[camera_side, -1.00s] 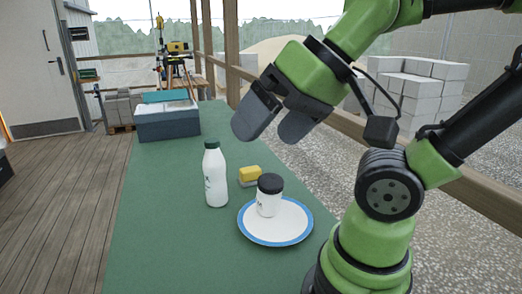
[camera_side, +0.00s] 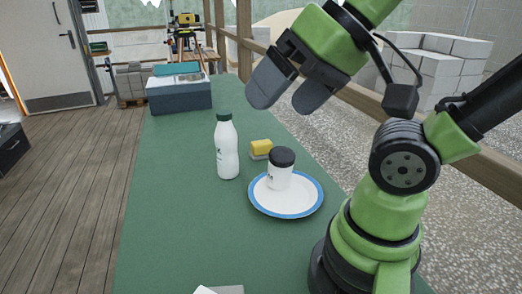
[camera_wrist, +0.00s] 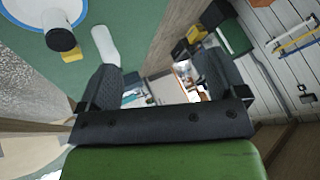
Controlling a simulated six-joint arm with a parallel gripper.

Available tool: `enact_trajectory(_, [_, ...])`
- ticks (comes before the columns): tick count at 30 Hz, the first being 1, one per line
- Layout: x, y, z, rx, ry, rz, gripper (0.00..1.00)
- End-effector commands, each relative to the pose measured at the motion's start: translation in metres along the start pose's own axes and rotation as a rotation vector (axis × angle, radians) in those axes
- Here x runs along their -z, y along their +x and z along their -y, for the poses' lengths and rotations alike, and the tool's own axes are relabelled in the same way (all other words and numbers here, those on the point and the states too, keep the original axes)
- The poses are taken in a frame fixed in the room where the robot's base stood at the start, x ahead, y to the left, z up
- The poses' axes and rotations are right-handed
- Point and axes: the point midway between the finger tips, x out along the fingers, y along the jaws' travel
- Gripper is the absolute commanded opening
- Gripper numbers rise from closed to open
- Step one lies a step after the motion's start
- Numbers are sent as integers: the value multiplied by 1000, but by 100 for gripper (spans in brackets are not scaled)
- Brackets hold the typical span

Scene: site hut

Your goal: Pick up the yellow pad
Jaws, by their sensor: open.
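The yellow pad (camera_side: 261,147) is a small block with a grey underside. It lies on the green table between a white bottle (camera_side: 227,155) and a white jar with a black lid (camera_side: 280,175). The jar stands on a blue-rimmed white plate (camera_side: 286,207). My gripper (camera_side: 289,95) is open and empty, above and apart from the pad. In the wrist view its two fingers (camera_wrist: 160,77) are spread with nothing held between them. There a bit of yellow, probably the pad (camera_wrist: 74,55), shows beside the jar's dark lid, mostly hidden by it.
The bottle and jar stand close on either side of the pad. A blue-grey box (camera_side: 180,97) sits at the table's far end. A pale object (camera_side: 218,290) is cut off at the bottom edge. A wooden rail (camera_side: 430,137) runs along the right.

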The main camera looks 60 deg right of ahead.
Motion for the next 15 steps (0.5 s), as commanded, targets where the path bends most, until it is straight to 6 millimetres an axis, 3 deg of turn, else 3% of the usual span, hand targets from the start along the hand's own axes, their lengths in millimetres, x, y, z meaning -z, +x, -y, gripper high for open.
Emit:
enact_trajectory(10, [7, 1, 0, -12, 3, -2, 100])
enact_trajectory(13, [28, 6, -2, -49, 12, -5, 100])
enact_trajectory(15, [52, 12, -6, -90, 20, -9, 100])
